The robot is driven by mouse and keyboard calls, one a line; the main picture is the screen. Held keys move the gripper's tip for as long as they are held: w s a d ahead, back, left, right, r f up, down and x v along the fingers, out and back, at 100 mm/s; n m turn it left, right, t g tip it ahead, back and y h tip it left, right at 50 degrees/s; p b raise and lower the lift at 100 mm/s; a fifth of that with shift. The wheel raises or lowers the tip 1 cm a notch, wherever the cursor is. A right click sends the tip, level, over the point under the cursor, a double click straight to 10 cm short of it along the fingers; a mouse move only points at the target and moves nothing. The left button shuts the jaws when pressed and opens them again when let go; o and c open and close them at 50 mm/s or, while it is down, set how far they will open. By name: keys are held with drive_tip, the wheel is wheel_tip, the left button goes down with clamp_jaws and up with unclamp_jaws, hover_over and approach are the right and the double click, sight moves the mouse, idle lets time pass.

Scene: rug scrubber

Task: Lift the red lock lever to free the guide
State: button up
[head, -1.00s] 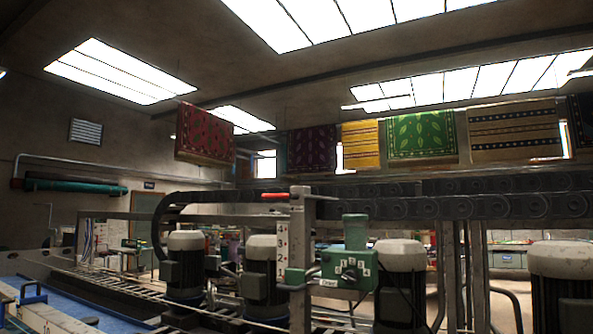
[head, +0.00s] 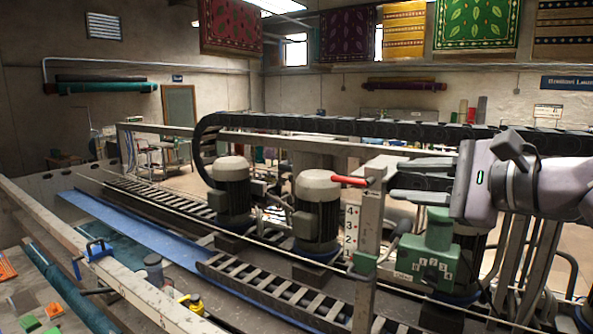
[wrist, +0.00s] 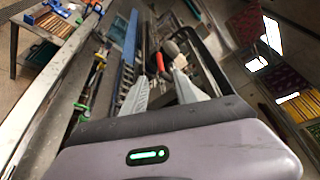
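The red lock lever (head: 350,181) sticks out to the left from the top of a pale numbered post (head: 368,225). The post carries the figures of a scale and has a small green block low on it. My gripper (head: 393,182) comes in from the right at about the lever's height, its fingers pointing left at the post top. In the wrist view the gripper (wrist: 160,90) is open, with its two grey fingers spread. The red lever (wrist: 160,62) shows ahead, between the fingertips, and nothing is held. Whether a finger touches the post I cannot tell.
A green box (head: 427,258) with numbered marks stands right of the post, below my gripper. Grey motors (head: 317,205) stand left of the post. A black cable chain (head: 300,124) runs behind. A blue strip (head: 150,240) and pale rail (head: 90,255) lie front left.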

sight(347, 179)
drive_tip(key=p+x, duration=0.2)
drive_tip(key=x, duration=1)
drive_tip(key=shift+w+a+f, duration=0.1)
drive_tip(key=shift+w, duration=0.15)
drive_tip(key=shift+x, duration=1.35)
drive_tip(key=shift+s+d, duration=0.25)
drive_tip(key=shift+s, duration=0.05)
drive_tip(key=shift+c, duration=0.7)
clamp_jaws()
drive_tip(key=shift+a, duration=0.1)
